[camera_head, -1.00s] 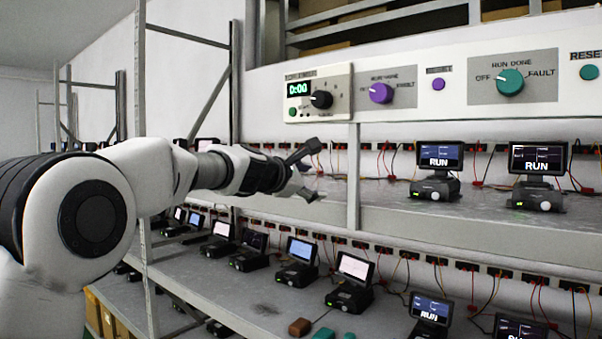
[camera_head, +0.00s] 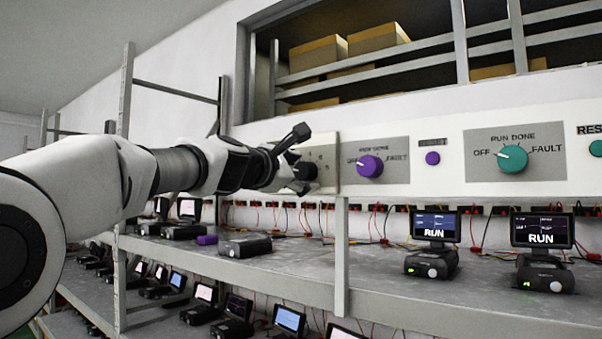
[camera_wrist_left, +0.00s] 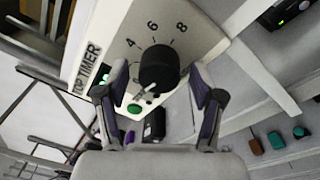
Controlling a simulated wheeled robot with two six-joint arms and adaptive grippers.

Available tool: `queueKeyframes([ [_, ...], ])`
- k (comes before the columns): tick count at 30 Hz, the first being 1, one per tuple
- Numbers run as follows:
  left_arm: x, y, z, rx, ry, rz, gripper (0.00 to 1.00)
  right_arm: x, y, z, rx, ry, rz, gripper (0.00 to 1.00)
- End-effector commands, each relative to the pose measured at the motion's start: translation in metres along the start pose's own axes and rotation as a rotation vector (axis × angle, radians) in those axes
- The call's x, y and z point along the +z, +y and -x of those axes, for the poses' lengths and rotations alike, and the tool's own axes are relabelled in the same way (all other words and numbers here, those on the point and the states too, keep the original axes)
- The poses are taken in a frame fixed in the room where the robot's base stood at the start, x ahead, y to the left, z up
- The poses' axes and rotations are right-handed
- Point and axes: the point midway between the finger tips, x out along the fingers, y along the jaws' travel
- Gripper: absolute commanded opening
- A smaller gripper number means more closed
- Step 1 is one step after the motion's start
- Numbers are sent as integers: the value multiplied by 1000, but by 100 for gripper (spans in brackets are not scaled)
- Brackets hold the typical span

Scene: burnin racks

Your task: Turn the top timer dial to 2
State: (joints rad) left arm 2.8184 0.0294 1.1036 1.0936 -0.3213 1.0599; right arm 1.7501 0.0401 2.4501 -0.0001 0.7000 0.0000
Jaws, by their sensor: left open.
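The top timer dial (camera_wrist_left: 158,68) is a black round knob on a pale panel (camera_wrist_left: 190,25) marked "TOP TIMER", with 4, 6 and 8 legible in the left wrist view. A small silver-grey pointer shows at the knob's lower left edge. My left gripper (camera_wrist_left: 160,92) is open, with one finger on each side of the knob and gaps between them. In the head view my left gripper (camera_head: 300,155) is in front of the timer panel (camera_head: 325,160) and covers most of it; the black knob (camera_head: 306,171) shows just past the fingers. My right gripper is not in view.
A purple dial (camera_head: 369,166) and a teal dial (camera_head: 513,158) are on the panel to the right. A purple button (camera_head: 432,158) sits between them. Below, a shelf (camera_head: 380,280) holds devices with screens reading RUN.

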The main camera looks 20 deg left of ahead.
Motion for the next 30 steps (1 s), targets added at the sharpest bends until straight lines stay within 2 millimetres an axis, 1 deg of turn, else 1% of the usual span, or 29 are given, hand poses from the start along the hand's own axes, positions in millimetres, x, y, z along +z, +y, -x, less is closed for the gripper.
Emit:
queueKeyframes([
  [1, 0, 0, 0, 0, 0, 0, 64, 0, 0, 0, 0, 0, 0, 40],
  [2, 0, 0, 0, 0, 0, 0, 53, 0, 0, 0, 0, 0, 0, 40],
  [3, 0, 0, 0, 0, 0, 0, 39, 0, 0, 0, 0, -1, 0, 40],
  [6, 0, 0, 0, 1, 0, 0, 6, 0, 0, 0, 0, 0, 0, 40],
  [14, 0, 1, 0, 4, 0, -7, 6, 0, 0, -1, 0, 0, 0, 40],
  [19, -1, 1, 0, 7, -1, -47, 6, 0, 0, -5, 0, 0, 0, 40],
  [23, -1, 1, 0, 13, -4, -109, 6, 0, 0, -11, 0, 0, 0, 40],
  [30, -2, 1, 1, 26, -11, -283, 6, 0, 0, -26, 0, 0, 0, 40],
])
